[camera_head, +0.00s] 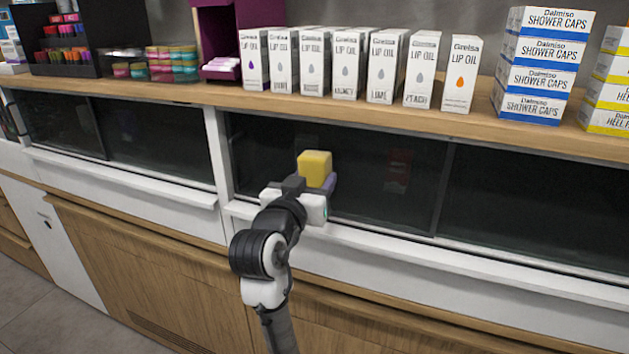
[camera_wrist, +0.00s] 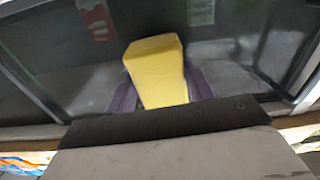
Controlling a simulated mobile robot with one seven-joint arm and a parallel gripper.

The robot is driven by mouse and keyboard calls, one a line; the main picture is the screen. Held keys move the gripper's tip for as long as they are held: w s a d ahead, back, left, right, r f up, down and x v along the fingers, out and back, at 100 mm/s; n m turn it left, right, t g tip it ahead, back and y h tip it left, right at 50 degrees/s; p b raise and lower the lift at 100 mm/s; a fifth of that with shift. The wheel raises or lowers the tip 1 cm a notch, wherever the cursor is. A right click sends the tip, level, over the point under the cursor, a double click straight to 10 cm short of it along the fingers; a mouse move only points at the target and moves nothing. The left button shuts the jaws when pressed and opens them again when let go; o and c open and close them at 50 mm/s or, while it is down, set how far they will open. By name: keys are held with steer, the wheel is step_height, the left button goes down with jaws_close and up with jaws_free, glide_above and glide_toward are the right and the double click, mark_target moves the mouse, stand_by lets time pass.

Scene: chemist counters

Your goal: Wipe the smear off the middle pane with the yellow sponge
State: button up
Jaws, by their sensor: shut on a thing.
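The yellow sponge (camera_head: 315,167) is held between the purple fingers of my gripper (camera_head: 317,185), which is shut on it. The sponge is in front of the left part of the dark middle pane (camera_head: 375,195). In the wrist view the yellow sponge (camera_wrist: 158,70) points toward the dark glass (camera_wrist: 55,35), with a purple finger on each side. I cannot tell whether it touches the glass. Pale grey, hazy patches show on the glass beside the sponge in the wrist view; I cannot tell smear from reflection. The sponge and gripper hide part of the pane.
A white ledge (camera_head: 400,245) runs below the panes. The wooden counter top (camera_head: 215,95) overhangs them, carrying lip oil boxes (camera_head: 386,65) and shower cap boxes (camera_head: 540,65). A white post (camera_head: 217,150) stands left of the middle pane. Red and pale shapes show in the glass.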

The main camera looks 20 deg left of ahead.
steer(key=shift+s+a, duration=0.1)
steer(key=shift+s, duration=2.85)
steer(key=shift+s, duration=1.5)
